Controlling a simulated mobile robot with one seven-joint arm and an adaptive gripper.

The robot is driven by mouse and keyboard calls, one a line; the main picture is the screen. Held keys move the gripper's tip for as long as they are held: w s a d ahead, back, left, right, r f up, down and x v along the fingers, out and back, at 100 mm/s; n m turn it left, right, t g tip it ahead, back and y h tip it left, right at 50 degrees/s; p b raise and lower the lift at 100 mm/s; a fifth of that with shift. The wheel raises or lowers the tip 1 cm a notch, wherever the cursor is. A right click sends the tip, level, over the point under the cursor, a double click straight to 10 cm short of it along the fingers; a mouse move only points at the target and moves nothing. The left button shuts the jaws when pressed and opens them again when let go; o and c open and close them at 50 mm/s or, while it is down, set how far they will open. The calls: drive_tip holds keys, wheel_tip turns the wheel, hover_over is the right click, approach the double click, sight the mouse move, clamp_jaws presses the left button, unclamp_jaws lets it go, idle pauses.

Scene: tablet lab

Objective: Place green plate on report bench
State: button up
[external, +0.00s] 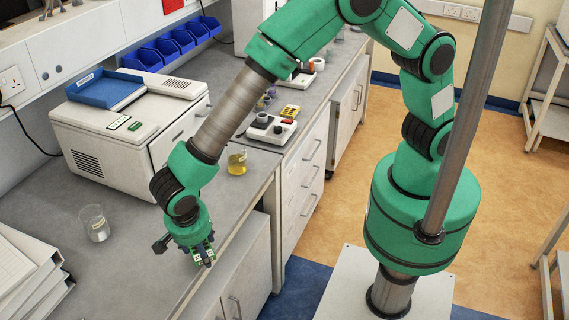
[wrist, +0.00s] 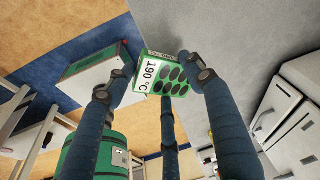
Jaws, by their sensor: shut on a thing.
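The green plate (wrist: 165,76) shows in the wrist view, with a white label reading 190 °C and several dark oval spots. My gripper (external: 205,258) is shut on it; in the wrist view its dark fingers close on the plate from both sides, with another finger below. In the external view only a small green and white part of the plate shows at the fingertips. The grey bench (external: 130,240) fills the left; no label shows whether it is the report bench. The gripper appears near its front edge, and its height above is hard to judge.
A glass beaker (external: 94,222) and stacked white papers or binders (external: 30,270) stand left on the bench. A white machine (external: 130,125) with a blue tray (external: 105,89) is behind. A yellow-liquid beaker (external: 237,163) stands farther back. Bare bench surface lies around the beaker.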

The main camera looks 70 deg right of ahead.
sight(198, 252)
drive_tip(key=shift+w+a, duration=0.3)
drive_tip(key=shift+w+a+f+b, duration=0.15)
drive_tip(key=shift+f+b, duration=0.05)
drive_tip(key=shift+f, duration=0.4)
drive_tip(key=shift+w+a+f+b, duration=0.15)
drive_tip(key=shift+f+b, duration=0.05)
drive_tip(key=shift+f, duration=0.8)
drive_tip(key=shift+f, duration=0.2)
drive_tip(key=o, duration=1.1)
drive_tip(key=v, duration=0.4)
drive_tip(key=p+v, duration=0.1)
drive_tip(key=v, duration=0.8)
drive_tip(key=shift+w+r+p, duration=0.2)
drive_tip(key=shift+r+p, duration=0.2)
drive_tip(key=shift+r, duration=0.05)
